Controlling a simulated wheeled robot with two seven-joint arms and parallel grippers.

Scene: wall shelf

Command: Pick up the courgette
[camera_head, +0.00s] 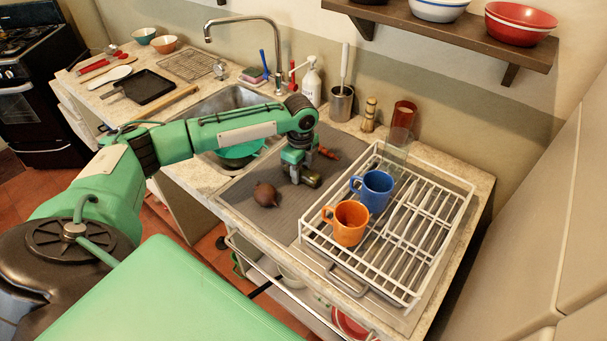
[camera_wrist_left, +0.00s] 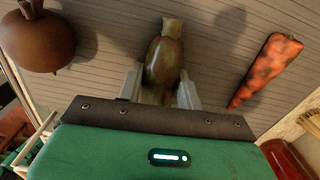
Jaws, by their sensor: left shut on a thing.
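The courgette (camera_wrist_left: 164,62) is a stubby, mottled green-brown vegetable with a pale stem end. In the left wrist view it lies between the two fingers of my left gripper (camera_wrist_left: 160,88), which are shut on it. In the head view my left gripper (camera_head: 303,180) points down over the grey ribbed mat, and part of the courgette (camera_head: 313,179) shows beside it. The gripper body hides the courgette's near end. I cannot tell whether the courgette touches the mat. My right gripper is not in view.
A brown beetroot (camera_head: 265,194) and an orange carrot (camera_head: 328,153) lie on the mat (camera_head: 239,192), either side of the gripper. A white dish rack (camera_head: 408,249) with an orange mug (camera_head: 346,223) and a blue mug (camera_head: 373,193) stands to the right. The sink is behind.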

